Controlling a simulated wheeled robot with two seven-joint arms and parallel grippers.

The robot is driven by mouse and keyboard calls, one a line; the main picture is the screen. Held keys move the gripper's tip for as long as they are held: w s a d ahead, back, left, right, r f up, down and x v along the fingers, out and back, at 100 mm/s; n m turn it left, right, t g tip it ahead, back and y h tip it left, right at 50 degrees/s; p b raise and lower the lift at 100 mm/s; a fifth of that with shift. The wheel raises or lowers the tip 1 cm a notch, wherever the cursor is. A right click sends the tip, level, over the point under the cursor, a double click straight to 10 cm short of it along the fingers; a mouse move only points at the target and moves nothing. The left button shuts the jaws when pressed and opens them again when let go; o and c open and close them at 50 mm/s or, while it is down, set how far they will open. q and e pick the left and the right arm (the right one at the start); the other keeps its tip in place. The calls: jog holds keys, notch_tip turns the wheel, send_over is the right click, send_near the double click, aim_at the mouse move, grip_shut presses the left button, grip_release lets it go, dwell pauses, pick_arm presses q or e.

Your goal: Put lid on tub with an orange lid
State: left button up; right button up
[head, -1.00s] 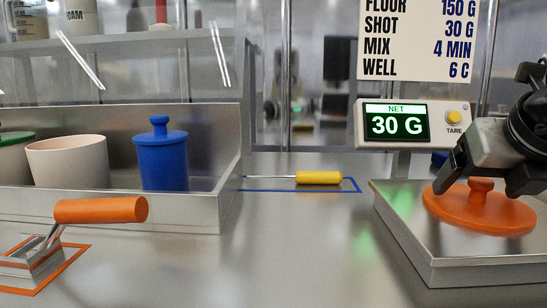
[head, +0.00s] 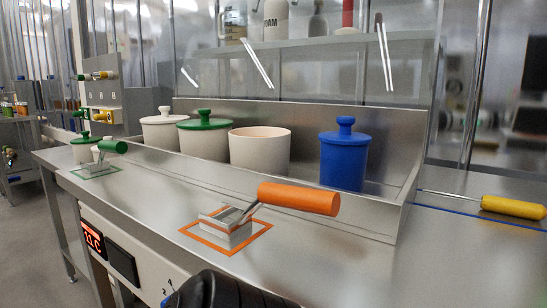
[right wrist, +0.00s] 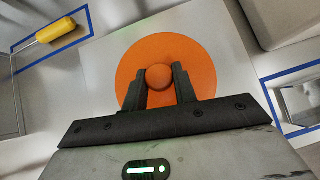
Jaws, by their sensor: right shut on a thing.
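The orange lid (right wrist: 208,58), a round disc with a ball knob, shows in the right wrist view. My right gripper (right wrist: 158,77) is shut on its knob, above a pale flat surface; the gap beneath the lid is hard to judge. In the head view a cream tub without a lid (head: 260,152) stands in the metal tray, between a tub with a green lid (head: 203,136) and a blue lidded tub (head: 345,156). My right gripper and the orange lid are outside the head view. My left gripper is not in view.
The steel tray (head: 300,206) has a raised front wall. In front lie an orange-handled tool (head: 298,198) and a green-handled tool (head: 112,146). A cream-lidded tub (head: 164,131) stands farther left. A yellow-handled tool (head: 512,207) lies at the right.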

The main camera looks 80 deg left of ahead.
jog(key=shift+f, duration=0.45)
jog(key=shift+w+r+p, duration=0.1)
jog(key=shift+r+p, duration=0.6)
jog(key=shift+r, duration=0.15)
jog(key=shift+r+p, duration=1.1)
jog(key=shift+r, duration=0.75)
